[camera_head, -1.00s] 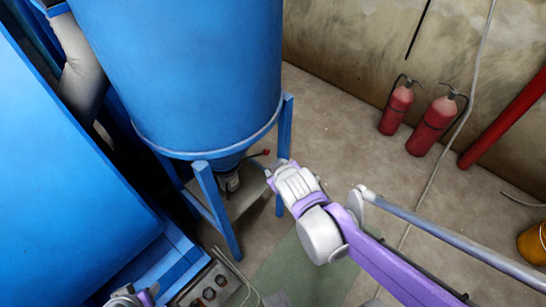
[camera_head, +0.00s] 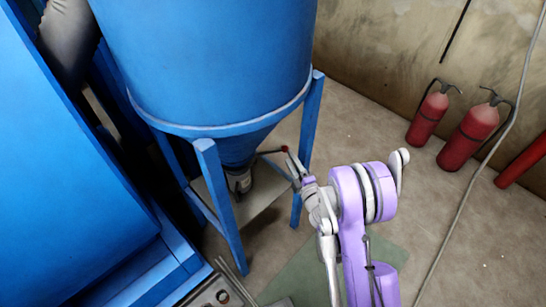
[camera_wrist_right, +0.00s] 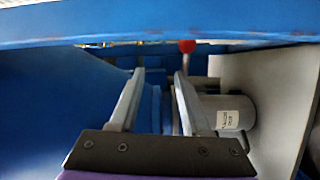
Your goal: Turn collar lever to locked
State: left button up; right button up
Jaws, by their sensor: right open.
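The collar lever is a thin dark rod with a red knob (camera_head: 285,149), sticking out to the right from the collar (camera_head: 239,182) under the blue hopper. In the right wrist view the red knob (camera_wrist_right: 187,46) stands ahead, and its stem drops behind the right-hand finger. My right gripper (camera_head: 293,165) is close to the knob in the head view. In the wrist view the right gripper (camera_wrist_right: 158,75) has its two fingers apart with nothing held between them. I cannot tell whether a finger touches the lever. My left gripper is out of view.
The blue hopper (camera_head: 210,60) stands on blue legs (camera_head: 220,210) on both sides of the collar. A grey cylinder with a white label (camera_wrist_right: 235,118) is right of the fingers, and a blue beam (camera_wrist_right: 150,28) crosses above. Red extinguishers (camera_head: 468,135) stand by the wall.

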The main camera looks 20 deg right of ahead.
jog(key=n+y+b, duration=0.1)
jog(key=n, duration=0.1)
send_near(275, 150)
jog(key=shift+n+t+y, duration=0.3)
jog(key=shift+y, duration=0.1)
jog(key=w+p, duration=0.2)
jog(key=w, duration=0.1)
jog(key=w+p, duration=0.2)
jog(key=w, duration=0.1)
jog(key=w+p, duration=0.2)
jog(key=w, duration=0.2)
jog(key=shift+w+a+f, duration=0.1)
jog(key=shift+a+f, duration=0.05)
jog(key=shift+f, duration=0.1)
grip_shut()
dwell(0.9)
